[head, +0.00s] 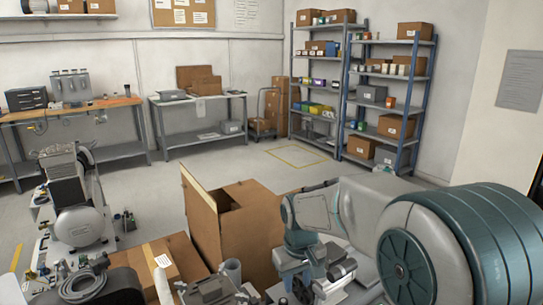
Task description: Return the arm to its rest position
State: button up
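My arm (360,215), grey with teal joints, reaches in from the lower right of the head view and folds toward the middle. Its large ribbed teal part fills the right corner. The arm's narrow teal end section points down near the bottom edge. My gripper seems to be at or below that end, among grey metal parts, and I cannot make out its fingers or whether it holds anything.
An open cardboard box (236,222) stands just left of my arm, with a closed carton (158,265) beside it. Compressor equipment (78,212) stands at left. Workbenches and shelves (390,95) line the back. Grey floor between is mostly clear.

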jog(key=s+d+r+m+t+p, duration=0.1)
jog(key=s+d+r+m+p, duration=0.1)
jog(key=s+d+r+p, duration=0.2)
jog(key=s+d+r+m+p, duration=0.2)
jog(key=s+d+r+p, duration=0.3)
jog(key=s+r, duration=0.5)
jog(key=s, duration=0.4)
jog(key=shift+s+m+t, duration=0.2)
jog(key=shift+m+t, duration=0.1)
jog(key=shift+t, duration=0.1)
